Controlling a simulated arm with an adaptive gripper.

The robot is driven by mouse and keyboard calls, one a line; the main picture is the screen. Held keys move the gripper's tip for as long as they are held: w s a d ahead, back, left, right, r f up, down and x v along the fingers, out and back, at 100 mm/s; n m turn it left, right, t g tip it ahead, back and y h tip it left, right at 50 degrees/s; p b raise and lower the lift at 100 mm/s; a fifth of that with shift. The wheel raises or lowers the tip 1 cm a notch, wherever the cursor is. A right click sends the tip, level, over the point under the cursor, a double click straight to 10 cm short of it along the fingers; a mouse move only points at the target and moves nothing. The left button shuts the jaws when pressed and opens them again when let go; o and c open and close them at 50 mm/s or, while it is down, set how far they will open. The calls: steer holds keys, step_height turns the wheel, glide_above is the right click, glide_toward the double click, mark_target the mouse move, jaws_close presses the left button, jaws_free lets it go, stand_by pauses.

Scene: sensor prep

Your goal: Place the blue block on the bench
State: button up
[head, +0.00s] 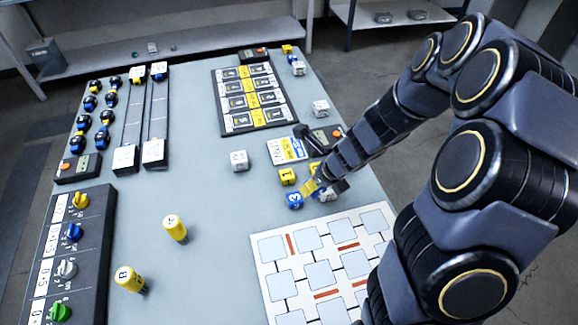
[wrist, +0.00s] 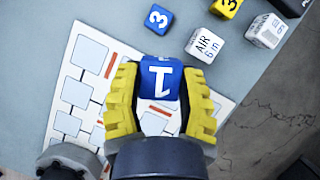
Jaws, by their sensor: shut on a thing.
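My gripper (wrist: 160,98) has yellow ribbed fingers shut on a blue block (wrist: 160,80) marked 1. In the wrist view the held block appears in front of the white printed board (wrist: 88,52); its height above the bench is not clear. In the head view my gripper (head: 312,186) is near the far edge of the board (head: 262,240), and I cannot make out the held block there. Another blue block (wrist: 158,18), marked 3, sits apart from the fingers on the grey-blue bench (head: 215,270); it also shows in the head view (head: 295,200).
A yellow block (head: 287,176) and a white cube (head: 239,160) stand nearby. White cubes (wrist: 204,43) lie right of the held block in the wrist view. Two yellow cylinders (head: 175,228) stand at left centre. A knob panel (head: 75,240) lines the left edge.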

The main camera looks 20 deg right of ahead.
steer(key=s+d+m+h, duration=0.2)
steer(key=s+d+m, duration=0.2)
steer(key=s+d, duration=0.3)
glide_above(354, 185)
steer(key=s, duration=0.1)
steer(key=shift+m, duration=0.3)
steer(key=f, duration=0.9)
steer(key=shift+s+f, duration=0.2)
steer(key=shift+w+f, duration=0.1)
steer(key=shift+f, duration=1.6)
steer(key=shift+f, duration=0.1)
steer(key=o, duration=0.9)
